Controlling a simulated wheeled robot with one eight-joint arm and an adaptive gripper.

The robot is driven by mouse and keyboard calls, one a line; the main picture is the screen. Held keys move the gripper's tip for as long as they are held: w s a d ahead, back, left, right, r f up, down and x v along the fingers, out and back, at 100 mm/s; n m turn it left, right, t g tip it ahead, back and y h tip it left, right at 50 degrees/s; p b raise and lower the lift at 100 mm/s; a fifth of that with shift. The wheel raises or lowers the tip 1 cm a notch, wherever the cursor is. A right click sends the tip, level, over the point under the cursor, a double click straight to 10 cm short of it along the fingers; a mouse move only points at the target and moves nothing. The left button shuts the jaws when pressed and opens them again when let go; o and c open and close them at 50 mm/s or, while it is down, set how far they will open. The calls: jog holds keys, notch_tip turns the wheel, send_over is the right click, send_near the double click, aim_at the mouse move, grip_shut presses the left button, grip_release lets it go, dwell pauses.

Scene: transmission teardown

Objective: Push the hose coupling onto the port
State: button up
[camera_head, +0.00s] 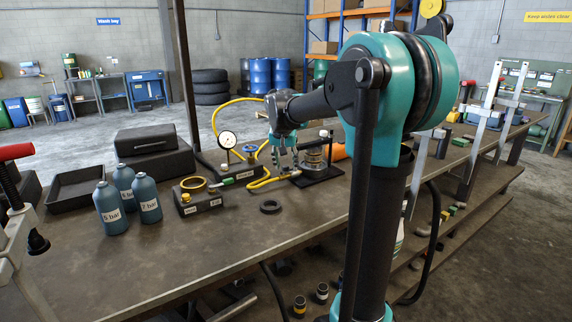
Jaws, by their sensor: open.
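My gripper (284,166) reaches down over the bench, its teal fingers apart. A yellow hose (262,183) runs along the bench below it to a small pale metal end piece (290,175), which looks like the hose coupling. The fingertips are just above this piece; I cannot tell whether they touch it. To the right, a round metal fixture (314,157) stands on a black base plate (322,174). The port cannot be made out clearly. A dark block (243,172) with a dial gauge (227,140) and a blue handwheel (250,148) stands to the left.
Three blue bottles (148,199), a black tray (76,192), dark cases (153,160) and a labelled block with a brass ring (198,201) occupy the bench's left. A black ring (270,207) lies in front. The bench front (190,255) is clear. My arm hides part of the right side.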

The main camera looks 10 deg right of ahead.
jog(key=v, duration=1.1)
jog(key=shift+r, duration=0.4)
jog(key=shift+s, duration=0.2)
